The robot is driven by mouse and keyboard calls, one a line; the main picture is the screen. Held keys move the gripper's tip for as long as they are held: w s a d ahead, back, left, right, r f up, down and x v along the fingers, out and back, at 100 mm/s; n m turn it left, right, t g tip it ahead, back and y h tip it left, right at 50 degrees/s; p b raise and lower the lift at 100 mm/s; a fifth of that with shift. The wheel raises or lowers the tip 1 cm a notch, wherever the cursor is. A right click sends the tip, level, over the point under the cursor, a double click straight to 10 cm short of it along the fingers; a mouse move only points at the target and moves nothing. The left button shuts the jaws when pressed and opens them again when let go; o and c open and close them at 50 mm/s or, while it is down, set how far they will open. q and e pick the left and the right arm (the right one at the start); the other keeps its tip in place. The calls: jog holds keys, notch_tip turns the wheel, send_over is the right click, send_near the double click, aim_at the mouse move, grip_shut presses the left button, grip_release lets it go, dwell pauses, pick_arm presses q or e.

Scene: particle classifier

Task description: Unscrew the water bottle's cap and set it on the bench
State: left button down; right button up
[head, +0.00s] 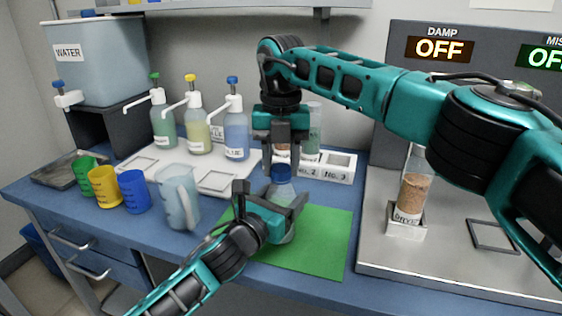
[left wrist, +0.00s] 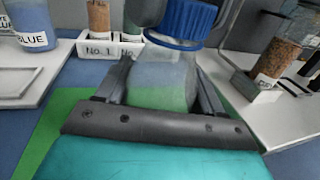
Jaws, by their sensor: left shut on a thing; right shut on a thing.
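The water bottle (head: 283,192) is clear and stands over the green mat (head: 315,245). My left gripper (head: 280,208) is shut around its body from the front. The bottle body (left wrist: 160,82) also shows between the left fingers in the left wrist view. The blue cap (head: 281,173) is at the top of the bottle; it shows large and ribbed in the left wrist view (left wrist: 190,20). My right gripper (head: 282,166) points down from above and is shut on the cap. I cannot tell whether the cap is still threaded on the neck.
Several coloured cups (head: 103,187) and a clear jug (head: 178,197) stand at left. Pump bottles (head: 198,130) stand on a white tray behind. A labelled vial rack (head: 338,167) is behind the bottle. The mat's right part is bare.

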jog(key=n, duration=0.3)
jog(key=shift+n, duration=0.4)
jog(key=n, duration=1.2)
jog(key=shift+n, duration=0.4)
jog(key=n, duration=0.8)
jog(key=shift+n, duration=0.4)
jog(key=n, duration=0.3)
jog(key=shift+n, duration=0.3)
jog(key=n, duration=0.3)
jog(key=shift+r+n, duration=0.1)
jog(key=shift+n, duration=0.2)
